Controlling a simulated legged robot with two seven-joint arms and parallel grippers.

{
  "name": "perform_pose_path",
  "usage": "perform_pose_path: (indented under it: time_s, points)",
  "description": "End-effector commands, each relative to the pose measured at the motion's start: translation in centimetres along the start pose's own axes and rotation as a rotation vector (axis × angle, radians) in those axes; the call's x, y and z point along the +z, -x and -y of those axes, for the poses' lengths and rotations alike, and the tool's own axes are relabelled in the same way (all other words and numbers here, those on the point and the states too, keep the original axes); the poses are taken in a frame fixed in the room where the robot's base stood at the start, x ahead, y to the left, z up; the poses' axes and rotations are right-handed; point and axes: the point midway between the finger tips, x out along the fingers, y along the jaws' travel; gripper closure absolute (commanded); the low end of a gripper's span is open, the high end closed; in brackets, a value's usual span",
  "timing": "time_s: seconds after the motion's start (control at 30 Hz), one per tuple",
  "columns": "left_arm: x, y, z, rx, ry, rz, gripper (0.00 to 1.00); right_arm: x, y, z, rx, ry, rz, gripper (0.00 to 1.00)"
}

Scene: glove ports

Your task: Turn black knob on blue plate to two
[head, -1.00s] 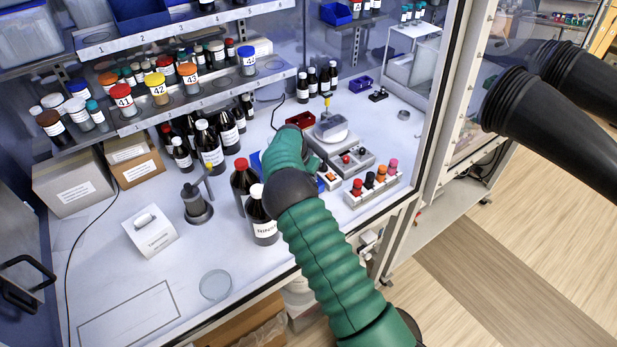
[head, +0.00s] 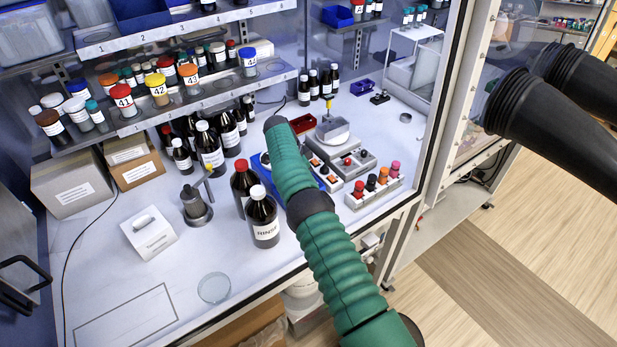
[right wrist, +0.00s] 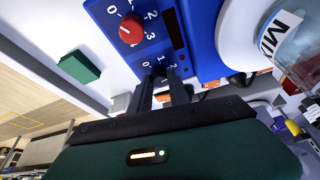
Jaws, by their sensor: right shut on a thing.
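In the right wrist view the blue plate (right wrist: 190,22) fills the top middle. It bears a red knob (right wrist: 130,30) inside a printed scale. Below it is a second scale, of which 0, 1 and 2 show. My right gripper (right wrist: 162,76) reaches onto this second scale, its dark fingers shut. The black knob is hidden between the fingers or blends with them, so its pointer cannot be read. In the head view my green right arm covers most of the blue plate (head: 258,162), and the gripper is hidden. My left gripper is not in view.
A brown bottle with a white cap (head: 263,218) and a red-capped bottle (head: 243,182) stand close left of my arm. A rack of coloured caps (head: 374,186) stands to the right. A vessel labelled MIX (right wrist: 285,40) is near the plate. The front left bench is mostly clear.

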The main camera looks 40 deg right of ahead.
Motion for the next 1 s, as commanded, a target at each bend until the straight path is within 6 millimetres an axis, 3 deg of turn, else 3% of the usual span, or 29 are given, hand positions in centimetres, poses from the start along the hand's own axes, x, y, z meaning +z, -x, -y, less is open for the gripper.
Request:
perform_pose_path:
  time_s: [0.67, 0.7, 0.87, 1.0]
  points:
    - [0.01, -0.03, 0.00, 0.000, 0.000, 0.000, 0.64, 0.33, -0.18, 0.02, 0.012, -0.024, 0.007, 1.00]
    - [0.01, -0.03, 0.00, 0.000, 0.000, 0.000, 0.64, 0.33, -0.18, 0.02, 0.012, -0.024, 0.007, 0.77]
    - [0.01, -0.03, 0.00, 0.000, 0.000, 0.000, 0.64, 0.22, -0.11, 0.04, 0.011, -0.024, 0.005, 0.56]
    - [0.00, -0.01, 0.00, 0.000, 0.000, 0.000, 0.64, 0.11, -0.05, 0.04, 0.010, -0.025, 0.003, 0.56]
